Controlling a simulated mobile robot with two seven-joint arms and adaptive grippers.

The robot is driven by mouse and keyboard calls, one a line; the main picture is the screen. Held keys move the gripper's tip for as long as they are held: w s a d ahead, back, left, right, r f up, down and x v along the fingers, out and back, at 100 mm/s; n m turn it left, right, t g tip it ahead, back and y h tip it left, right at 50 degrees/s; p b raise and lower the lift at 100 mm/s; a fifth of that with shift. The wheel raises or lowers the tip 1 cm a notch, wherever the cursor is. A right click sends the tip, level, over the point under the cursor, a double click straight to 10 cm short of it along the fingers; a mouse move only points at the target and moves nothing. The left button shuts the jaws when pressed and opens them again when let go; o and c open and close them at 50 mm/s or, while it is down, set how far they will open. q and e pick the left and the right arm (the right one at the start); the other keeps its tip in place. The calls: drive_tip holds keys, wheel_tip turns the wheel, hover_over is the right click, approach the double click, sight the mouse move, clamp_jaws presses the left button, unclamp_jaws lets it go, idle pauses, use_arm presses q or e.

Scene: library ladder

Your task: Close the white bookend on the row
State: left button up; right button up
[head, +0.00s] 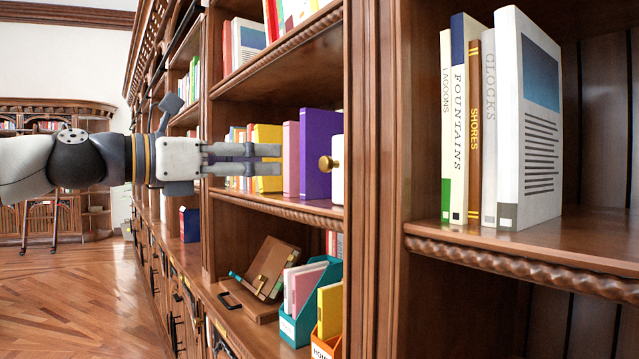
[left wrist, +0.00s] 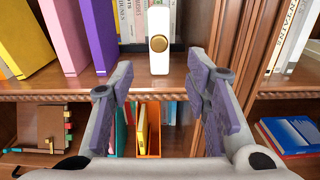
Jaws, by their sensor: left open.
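The white bookend (left wrist: 158,25) stands upright on the middle shelf, with a round brass knob (left wrist: 158,43) on its front. In the head view the bookend (head: 338,172) is partly cut off by the shelf upright. My left gripper (head: 280,160) is open and empty, pointing right in front of the yellow, pink and purple books. In the left wrist view its two fingers (left wrist: 162,85) are spread, one on either side below the knob, and do not touch the bookend. Pale books (left wrist: 189,22) stand behind and beside the bookend, partly hidden by it. My right gripper is not in view.
A purple book (head: 319,145) stands left of the bookend. A wooden upright (head: 376,170) separates the right bay, which holds a row of books (head: 525,125). Below are a teal file box (head: 303,308) and a wooden stand (head: 270,268). A blue book (left wrist: 290,135) lies lower right.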

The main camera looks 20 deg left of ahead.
sight(323, 162)
use_arm(q)
drive_tip(key=x, duration=1.1)
drive_tip(key=shift+a+f, duration=0.1)
drive_tip(key=shift+f, duration=0.2)
drive_tip(key=shift+w+d+r, duration=0.15)
drive_tip(key=shift+w+d, duration=0.25)
drive_tip(key=shift+w, duration=0.1)
drive_tip(key=shift+c, duration=0.5)
clamp_jaws()
